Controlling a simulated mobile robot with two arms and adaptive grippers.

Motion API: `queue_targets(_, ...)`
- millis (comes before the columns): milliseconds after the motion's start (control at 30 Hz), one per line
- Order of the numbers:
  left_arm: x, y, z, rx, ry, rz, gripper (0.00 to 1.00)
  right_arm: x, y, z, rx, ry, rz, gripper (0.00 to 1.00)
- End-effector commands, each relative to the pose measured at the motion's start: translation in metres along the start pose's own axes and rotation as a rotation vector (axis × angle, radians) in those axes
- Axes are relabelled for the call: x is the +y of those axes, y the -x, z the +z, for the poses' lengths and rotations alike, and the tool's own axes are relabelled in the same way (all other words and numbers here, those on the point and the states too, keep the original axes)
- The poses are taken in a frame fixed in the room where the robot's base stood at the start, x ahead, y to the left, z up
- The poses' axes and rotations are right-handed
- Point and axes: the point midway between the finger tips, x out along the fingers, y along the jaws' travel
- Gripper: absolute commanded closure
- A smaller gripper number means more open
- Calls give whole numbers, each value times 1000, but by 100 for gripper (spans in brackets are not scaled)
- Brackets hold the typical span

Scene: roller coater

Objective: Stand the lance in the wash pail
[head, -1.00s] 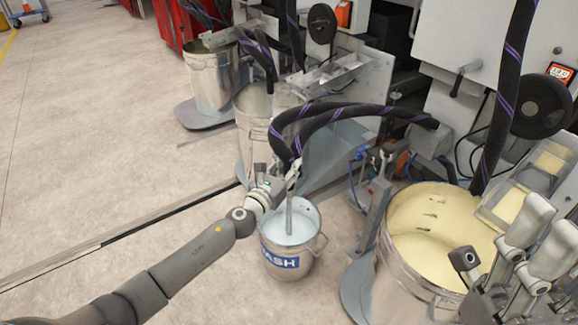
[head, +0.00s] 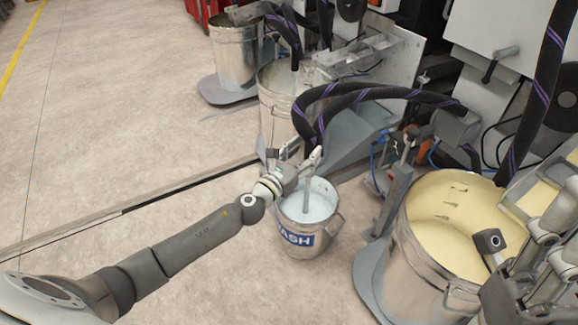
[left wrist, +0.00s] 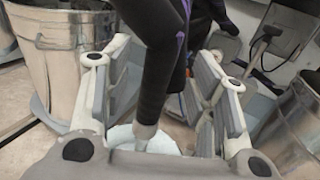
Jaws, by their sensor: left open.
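The lance (head: 306,198) is a grey rod on the end of a black hose with purple stripes. It stands nearly upright with its lower end inside the wash pail (head: 322,243), a metal pail with a blue WASH label and pale liquid. My left gripper (head: 296,156) is open above the pail. In the left wrist view the hose passes between its spread fingers (left wrist: 163,92), with gaps visible, and the lance's grey lower part (left wrist: 146,132) goes down into the pail. My right gripper (head: 490,242) is partly in view at the lower right; its jaw state is unclear.
A large pail of cream-coloured coating (head: 413,262) stands to the right of the wash pail. Another metal pail (head: 275,110) stands just behind my left gripper, and one more (head: 234,60) farther back. Open floor lies to the left.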

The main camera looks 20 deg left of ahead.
Motion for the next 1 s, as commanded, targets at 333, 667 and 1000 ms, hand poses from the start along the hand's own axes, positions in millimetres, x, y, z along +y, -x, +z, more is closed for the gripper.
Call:
queue_targets(333,0,63,-1,1,0,1,48,0,0,0,1,0,0,60)
queue_targets(667,0,84,1,-1,-1,1,48,0,0,0,2,0,0,60)
queue_targets(1000,0,84,1,-2,0,1,48,0,0,0,1,0,0,60)
